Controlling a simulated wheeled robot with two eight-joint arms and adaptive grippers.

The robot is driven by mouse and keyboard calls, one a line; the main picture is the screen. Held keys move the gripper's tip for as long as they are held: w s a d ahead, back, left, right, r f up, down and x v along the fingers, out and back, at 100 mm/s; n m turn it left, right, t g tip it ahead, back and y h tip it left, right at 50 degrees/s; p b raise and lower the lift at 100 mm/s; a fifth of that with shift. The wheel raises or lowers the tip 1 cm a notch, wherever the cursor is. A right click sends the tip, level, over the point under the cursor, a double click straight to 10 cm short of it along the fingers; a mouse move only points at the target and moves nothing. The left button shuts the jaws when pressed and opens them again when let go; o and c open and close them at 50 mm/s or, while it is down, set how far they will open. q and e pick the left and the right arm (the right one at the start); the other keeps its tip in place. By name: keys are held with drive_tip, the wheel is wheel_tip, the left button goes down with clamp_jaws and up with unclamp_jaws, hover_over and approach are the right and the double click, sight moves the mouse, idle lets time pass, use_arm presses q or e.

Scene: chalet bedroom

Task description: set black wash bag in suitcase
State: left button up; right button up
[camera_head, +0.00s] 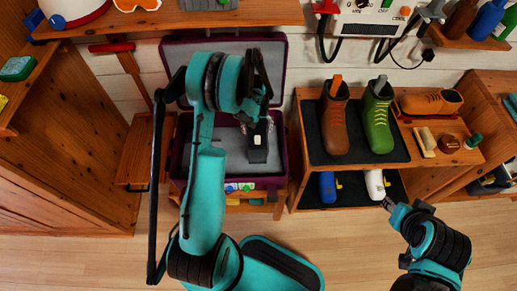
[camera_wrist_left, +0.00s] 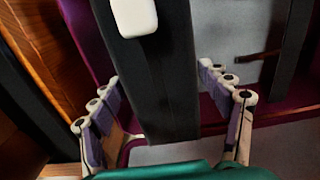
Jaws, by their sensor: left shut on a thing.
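The black wash bag (camera_head: 258,153) with a white patch is over the grey inside of the open purple suitcase (camera_head: 225,172). My left gripper (camera_head: 257,118) is shut on it. In the left wrist view the bag (camera_wrist_left: 160,95) is between the finger pads, with suitcase lining (camera_wrist_left: 175,153) beyond it. I cannot tell whether the bag touches the suitcase floor. My left arm hides part of the suitcase's left side. My right gripper (camera_head: 388,203) is by a white bottle (camera_head: 374,184) on the low shelf; its fingers are too small to read.
The suitcase lid stands open at the back. A shoe rack (camera_head: 310,176) on the right holds brown and green boots (camera_head: 378,120). A wooden shelf (camera_head: 220,17) runs above the suitcase. A wooden cabinet (camera_head: 75,140) stands at the left.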

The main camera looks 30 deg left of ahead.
use_arm(q)
wheel_tip(320, 180, down, 9)
drive_tip(key=b, duration=0.3)
drive_tip(key=shift+d+b, duration=0.1)
drive_tip(key=shift+b, duration=0.25)
drive_tip(key=shift+r, duration=0.1)
drive_tip(key=shift+f, duration=0.25)
drive_tip(key=o, duration=1.9)
drive_tip(key=shift+c, duration=0.2)
